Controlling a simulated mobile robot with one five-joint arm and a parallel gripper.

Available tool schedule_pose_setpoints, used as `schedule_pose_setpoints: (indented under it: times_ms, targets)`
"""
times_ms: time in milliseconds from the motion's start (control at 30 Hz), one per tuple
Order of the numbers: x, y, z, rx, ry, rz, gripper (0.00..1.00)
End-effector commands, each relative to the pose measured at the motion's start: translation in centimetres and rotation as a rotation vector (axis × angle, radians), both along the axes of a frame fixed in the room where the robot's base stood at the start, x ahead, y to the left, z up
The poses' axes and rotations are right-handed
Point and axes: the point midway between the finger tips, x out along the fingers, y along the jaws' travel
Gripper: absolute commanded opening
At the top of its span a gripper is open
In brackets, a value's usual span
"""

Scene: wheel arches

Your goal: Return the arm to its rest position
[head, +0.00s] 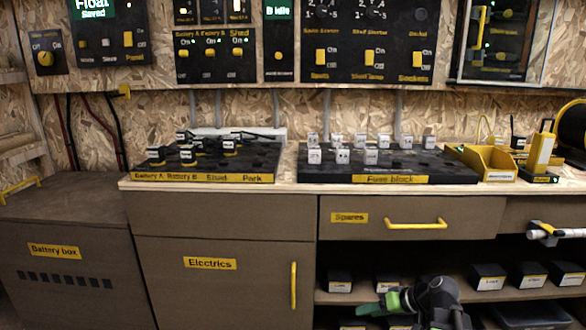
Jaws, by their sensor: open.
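My gripper (374,307) shows at the bottom of the head view, a dark body with green at its finger end, pointing left. It is open, and I see nothing between its fingers. My dark arm (437,302) runs from it to the right and down, out of the picture. The arm is in front of the open shelf under the workbench, below the Spares drawer (412,218). The lower part of the arm is cut off by the bottom edge.
Small labelled black boxes (487,276) stand on the shelf behind the arm. The fuse block (400,165) and a yellow bin (482,161) sit on the bench top (286,187). The Electrics cupboard (215,285) and battery box (60,265) are shut at left.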

Motion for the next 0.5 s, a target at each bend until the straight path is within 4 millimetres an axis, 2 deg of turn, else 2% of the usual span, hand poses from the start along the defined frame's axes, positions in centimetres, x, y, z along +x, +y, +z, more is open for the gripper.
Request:
schedule_pose_setpoints:
  times_ms: [33, 100, 200, 300, 400, 500]
  targets:
    - [-0.9, 2.8, -1.8, -0.063, 0.102, 0.013, 0.49]
    - [-2.2, 5.0, -3.8, -0.160, 0.225, 0.001, 0.49]
    - [-3.8, 7.0, -5.7, -0.299, 0.349, -0.037, 0.49]
    - [-5.1, 8.4, -6.8, -0.437, 0.428, -0.091, 0.49]
    - [-6.1, 9.4, -7.1, -0.575, 0.472, -0.159, 0.49]
    - [-6.4, 8.9, -3.1, -0.583, 0.485, -0.174, 0.49]
